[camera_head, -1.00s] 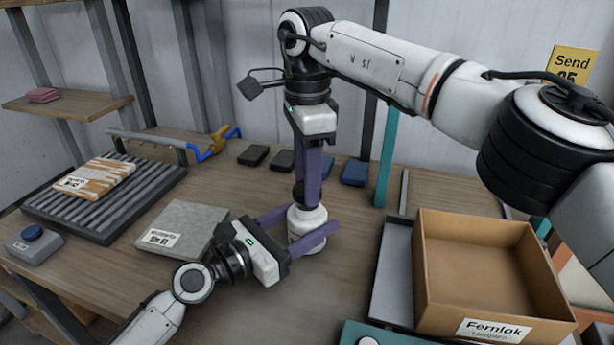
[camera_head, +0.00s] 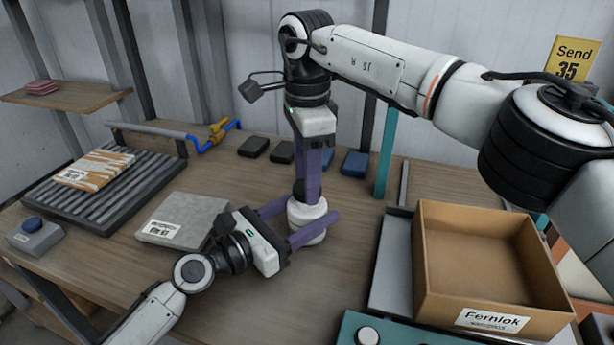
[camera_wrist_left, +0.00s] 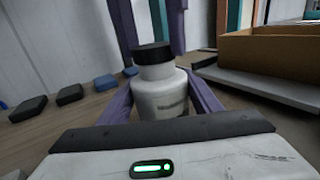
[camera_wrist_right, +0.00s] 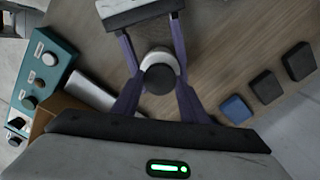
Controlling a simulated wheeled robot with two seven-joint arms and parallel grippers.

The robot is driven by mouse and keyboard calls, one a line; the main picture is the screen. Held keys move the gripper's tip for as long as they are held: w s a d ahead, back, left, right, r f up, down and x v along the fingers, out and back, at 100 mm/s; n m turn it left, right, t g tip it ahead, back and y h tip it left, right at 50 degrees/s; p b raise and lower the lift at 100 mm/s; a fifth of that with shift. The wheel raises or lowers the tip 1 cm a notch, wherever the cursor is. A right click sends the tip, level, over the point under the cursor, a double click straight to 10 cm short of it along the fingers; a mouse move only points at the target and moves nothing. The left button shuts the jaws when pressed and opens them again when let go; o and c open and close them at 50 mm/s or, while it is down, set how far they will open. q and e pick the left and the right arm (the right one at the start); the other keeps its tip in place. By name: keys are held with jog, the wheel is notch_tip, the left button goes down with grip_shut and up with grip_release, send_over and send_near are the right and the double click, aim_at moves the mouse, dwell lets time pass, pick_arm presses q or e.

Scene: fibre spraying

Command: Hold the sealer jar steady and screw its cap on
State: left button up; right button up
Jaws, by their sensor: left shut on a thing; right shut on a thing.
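The white sealer jar (camera_head: 306,220) stands upright on the table, with a dark label mark in the left wrist view (camera_wrist_left: 165,100). Its black cap (camera_wrist_left: 153,53) sits at the jar's top, looking level; how far the threads engage cannot be told. My left gripper (camera_head: 311,212) is shut on the jar's body from the side, one purple finger on each side. My right gripper (camera_head: 313,190) comes down from above, shut on the cap. In the right wrist view the cap (camera_wrist_right: 160,79) lies between its fingers, with the jar's white shoulder beyond. The right fingers partly hide the cap in the head view.
An open cardboard box (camera_head: 490,265) stands on a grey tray at right, near a teal control panel (camera_head: 400,335). A grey slab (camera_head: 183,220) lies left of my left gripper. Several dark and blue blocks (camera_head: 355,164) sit behind. A roller rack (camera_head: 120,195) stands at left.

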jog(key=shift+f, duration=0.6)
